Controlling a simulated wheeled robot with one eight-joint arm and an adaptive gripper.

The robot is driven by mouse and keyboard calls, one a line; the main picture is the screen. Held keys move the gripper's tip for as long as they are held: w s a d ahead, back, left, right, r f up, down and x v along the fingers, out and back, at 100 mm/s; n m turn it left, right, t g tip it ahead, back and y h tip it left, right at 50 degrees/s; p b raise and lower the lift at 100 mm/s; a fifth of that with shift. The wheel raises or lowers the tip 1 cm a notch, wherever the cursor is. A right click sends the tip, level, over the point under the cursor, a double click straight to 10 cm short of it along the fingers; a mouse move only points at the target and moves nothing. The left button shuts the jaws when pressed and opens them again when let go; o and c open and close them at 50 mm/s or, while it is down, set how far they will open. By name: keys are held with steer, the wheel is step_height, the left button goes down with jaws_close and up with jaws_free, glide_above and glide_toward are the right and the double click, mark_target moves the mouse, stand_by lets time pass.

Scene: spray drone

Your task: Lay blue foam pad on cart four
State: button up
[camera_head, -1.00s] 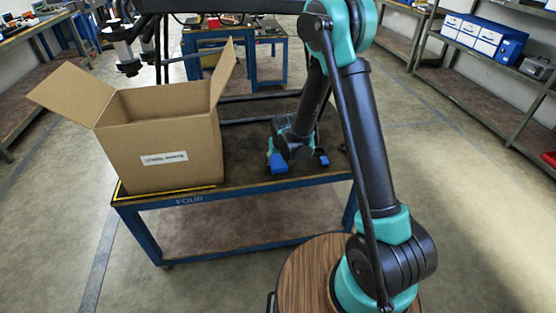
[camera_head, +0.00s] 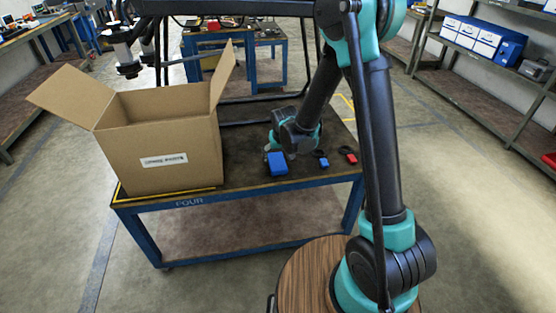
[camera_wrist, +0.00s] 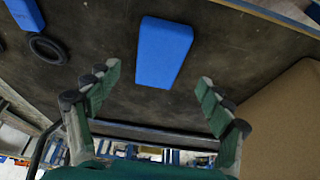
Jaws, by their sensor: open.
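The blue foam pad (camera_head: 277,164) lies flat on the dark top of cart four (camera_head: 250,181), right of the cardboard box. In the wrist view the pad (camera_wrist: 163,52) is a plain blue block, just beyond the fingertips. My gripper (camera_wrist: 159,85) is open, with green-padded fingers spread wide and nothing between them. In the head view my gripper (camera_head: 278,146) is directly behind and above the pad, partly hidden by my wrist. Pad and fingers look apart.
An open cardboard box (camera_head: 168,148) with a label stands on the cart's left, beside a yellow line. Right of the pad lie a small blue item (camera_head: 322,162) and a red item (camera_head: 350,157), each with a black ring. A dark frame rises behind.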

steer(key=a+v, duration=0.1)
steer(key=v, duration=0.5)
steer(key=s+d+r+m, duration=0.1)
steer(key=s+d+r, duration=0.3)
steer(key=d, duration=0.5)
steer(key=s+d+r+m, duration=0.1)
steer(key=s+d, duration=0.5)
steer(key=d, duration=0.3)
steer(key=s+d, duration=0.4)
steer(key=s, duration=0.2)
steer(key=s+d+f+m+h, duration=0.1)
steer(key=s+d, duration=0.3)
steer(key=s, duration=0.2)
steer(key=shift+s+f, duration=0.25)
steer(key=shift+f, duration=0.05)
